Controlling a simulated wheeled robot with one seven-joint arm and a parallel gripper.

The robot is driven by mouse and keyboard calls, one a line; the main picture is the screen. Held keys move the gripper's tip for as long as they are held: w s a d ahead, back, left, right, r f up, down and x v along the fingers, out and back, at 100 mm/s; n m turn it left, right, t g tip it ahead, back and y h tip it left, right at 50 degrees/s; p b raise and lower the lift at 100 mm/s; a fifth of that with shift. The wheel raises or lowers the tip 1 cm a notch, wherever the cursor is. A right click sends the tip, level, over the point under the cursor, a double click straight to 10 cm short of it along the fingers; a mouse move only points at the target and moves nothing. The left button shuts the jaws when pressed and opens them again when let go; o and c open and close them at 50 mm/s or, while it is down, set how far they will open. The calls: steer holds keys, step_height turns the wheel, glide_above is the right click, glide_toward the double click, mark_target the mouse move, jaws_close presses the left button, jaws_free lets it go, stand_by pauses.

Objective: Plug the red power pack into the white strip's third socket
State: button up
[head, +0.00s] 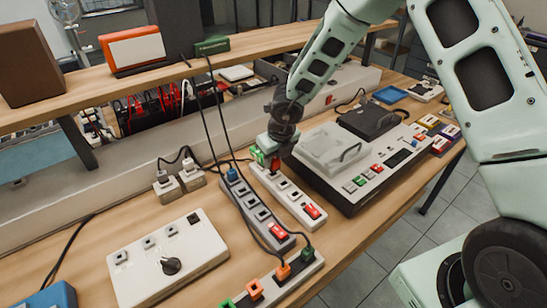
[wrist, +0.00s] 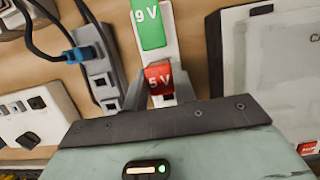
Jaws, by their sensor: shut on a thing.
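My gripper (head: 277,158) is shut on the red power pack (wrist: 158,77), marked 5 V, with one finger on each side of it in the wrist view. The white strip (head: 291,197) lies on the bench below it and has a red switch (head: 312,212) at its near end. A green 9 V pack (wrist: 149,26) sits at the strip's far end, just beyond the red pack. It also shows in the head view (head: 257,155). The gripper hides most of the red pack in the head view, and I cannot tell whether its pins are in a socket.
A grey strip (head: 256,212) with a blue plug (head: 232,175) and cables runs close along the left. A dark-based device with a clear lid (head: 331,150) stands close on the right. A white control box (head: 166,260) sits at front left. A shelf (head: 170,75) is behind.

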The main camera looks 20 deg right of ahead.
steer(key=shift+f+b, duration=0.45)
steer(key=shift+f, duration=0.3)
stand_by(0.6)
steer(key=shift+f+p, duration=0.2)
steer(key=shift+p, duration=0.15)
stand_by(2.0)
steer(key=o, duration=1)
steer(key=p+v, duration=0.3)
steer(key=v, duration=0.4)
steer(key=w+p+v, duration=0.1)
steer(key=p+v, duration=0.3)
steer(key=v, duration=0.4)
steer(key=p+v, duration=0.4)
steer(key=v, duration=0.4)
steer(key=shift+w+a+r, duration=0.25)
steer(key=shift+a+r, duration=0.05)
